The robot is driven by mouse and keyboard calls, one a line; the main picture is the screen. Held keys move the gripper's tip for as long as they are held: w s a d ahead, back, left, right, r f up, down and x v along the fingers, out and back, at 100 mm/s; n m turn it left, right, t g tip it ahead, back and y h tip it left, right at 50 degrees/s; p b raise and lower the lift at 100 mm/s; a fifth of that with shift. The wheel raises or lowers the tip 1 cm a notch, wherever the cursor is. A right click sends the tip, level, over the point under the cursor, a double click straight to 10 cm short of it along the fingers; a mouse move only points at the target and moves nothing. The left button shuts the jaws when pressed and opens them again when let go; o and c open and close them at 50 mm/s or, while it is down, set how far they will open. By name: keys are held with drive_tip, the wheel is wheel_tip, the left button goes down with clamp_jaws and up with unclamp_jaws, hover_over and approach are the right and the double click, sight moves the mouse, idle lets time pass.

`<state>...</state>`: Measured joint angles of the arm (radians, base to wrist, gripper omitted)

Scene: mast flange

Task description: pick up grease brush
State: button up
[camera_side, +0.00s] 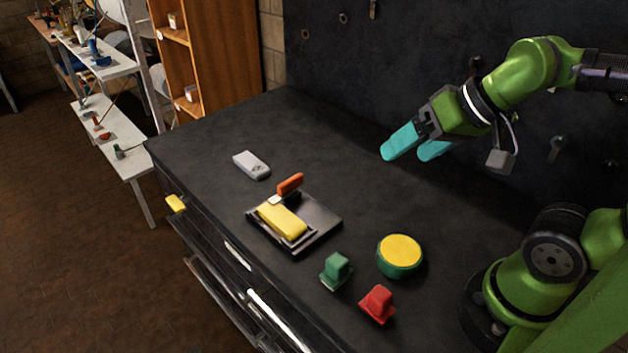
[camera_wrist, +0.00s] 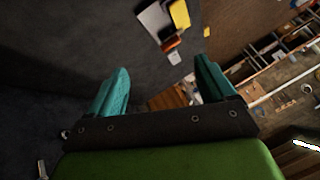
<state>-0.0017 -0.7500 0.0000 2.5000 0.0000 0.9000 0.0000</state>
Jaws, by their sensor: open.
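What looks like the grease brush (camera_side: 289,184) has an orange handle and a pale end, and it lies at the far edge of a black tray (camera_side: 322,222). Its orange part also shows in the wrist view (camera_wrist: 172,45), near the top. Whether its pale end rests on the tray or on the yellow block is unclear. My gripper (camera_side: 403,155) has teal fingers, open and empty, high above the bench to the right of the brush and apart from it. In the wrist view both fingers (camera_wrist: 161,66) stand wide apart.
A yellow block (camera_side: 282,220) lies in the tray. A grey box (camera_side: 251,165) lies behind it. A green block (camera_side: 336,271), a red block (camera_side: 378,304) and a round yellow-topped tin (camera_side: 400,256) stand nearer. A yellow piece (camera_side: 175,204) is at the bench's left edge. The bench's back is clear.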

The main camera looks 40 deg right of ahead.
drive_tip(key=w+a+f+n+g+h, duration=0.1)
drive_tip(key=w+a+f+n+g, duration=0.15)
drive_tip(key=a, duration=0.35)
drive_tip(key=w+a+f+n+g+h, duration=0.1)
drive_tip(key=w+a+f+n+g, duration=0.1)
drive_tip(key=a+f+g, duration=0.35)
approach(337, 260)
drive_tip(key=shift+m+t, duration=0.25)
drive_tip(key=shift+t, duration=0.15)
drive_tip(key=f, duration=0.6)
drive_tip(key=shift+s+a+f, duration=0.15)
drive_tip(key=shift+s+a, duration=0.05)
drive_tip(key=shift+s+d+f, duration=0.1)
drive_tip(key=shift+d+f, duration=0.05)
drive_tip(key=shift+f, duration=1.15)
drive_tip(key=shift+s+d+f, duration=0.1)
drive_tip(key=shift+f, duration=1.25)
drive_tip(key=c, duration=1.2)
drive_tip(key=shift+o, duration=0.2)
wheel_tip(337, 260, up, 10)
drive_tip(key=shift+r, duration=0.1)
drive_tip(key=o, duration=0.5)
drive_tip(key=shift+c, duration=0.2)
drive_tip(key=c, duration=0.3)
